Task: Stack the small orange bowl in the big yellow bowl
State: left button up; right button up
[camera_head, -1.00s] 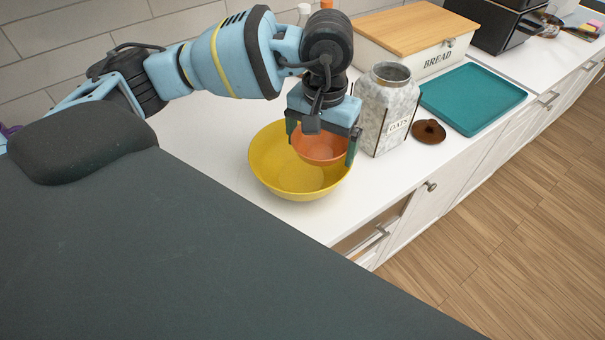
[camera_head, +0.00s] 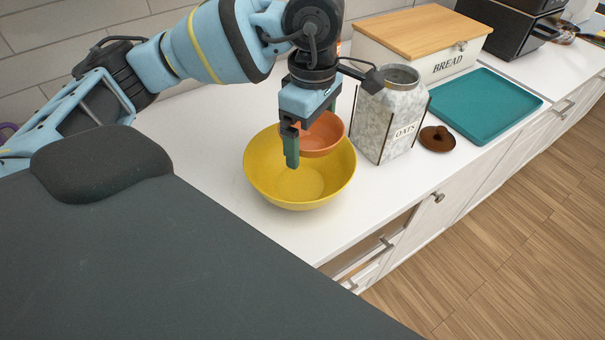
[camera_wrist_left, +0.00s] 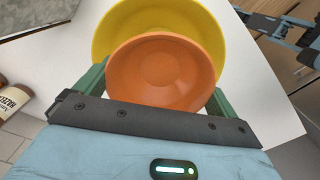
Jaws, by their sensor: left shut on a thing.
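The small orange bowl (camera_head: 325,138) is held over the back right part of the big yellow bowl (camera_head: 270,182). My left gripper (camera_head: 312,135) is shut on the orange bowl, with its green fingers at opposite sides of it. In the left wrist view the orange bowl (camera_wrist_left: 160,72) sits between the fingers and covers part of the yellow bowl (camera_wrist_left: 207,32). The orange bowl looks upright, and its gap to the yellow bowl is hard to judge. The yellow bowl stands upright on the white counter.
A marbled oats jar (camera_head: 388,118) stands close to the right of the bowls. Beyond it are a brown donut-like item (camera_head: 437,138), a teal tray (camera_head: 485,105) and a bread box (camera_head: 425,58). The white counter (camera_head: 215,135) left of the yellow bowl is clear.

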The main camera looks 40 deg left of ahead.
pick_arm(q)
jog(key=n, duration=0.5)
jog(key=shift+a+r+b, duration=0.25)
jog(key=shift+a+b, duration=0.05)
jog(key=shift+a, duration=0.05)
jog(key=n, duration=0.2)
jog(key=shift+a+r+n, duration=0.15)
jog(key=shift+r+n, duration=0.1)
jog(key=shift+n, duration=0.15)
jog(key=n, duration=0.3)
jog(key=n+b, duration=0.1)
jog(key=shift+s+a+r+n, duration=0.15)
jog(key=shift+a+r+n, duration=0.15)
jog(key=n, duration=0.3)
jog(key=shift+s+a+r+n, duration=0.1)
jog(key=shift+a+r+n, duration=0.1)
jog(key=shift+r+n, duration=0.2)
pick_arm(e)
jog(key=f, duration=0.1)
jog(key=s+f, duration=0.1)
jog(key=shift+s+a+f+g, duration=0.1)
jog(key=shift+s+f+g, duration=0.2)
pick_arm(q)
jog(key=shift+f, duration=0.15)
send_over(300, 184)
jog(key=shift+f+b, duration=0.4)
jog(key=shift+f, duration=4.5)
pick_arm(e)
jog(key=shift+s+f, duration=0.3)
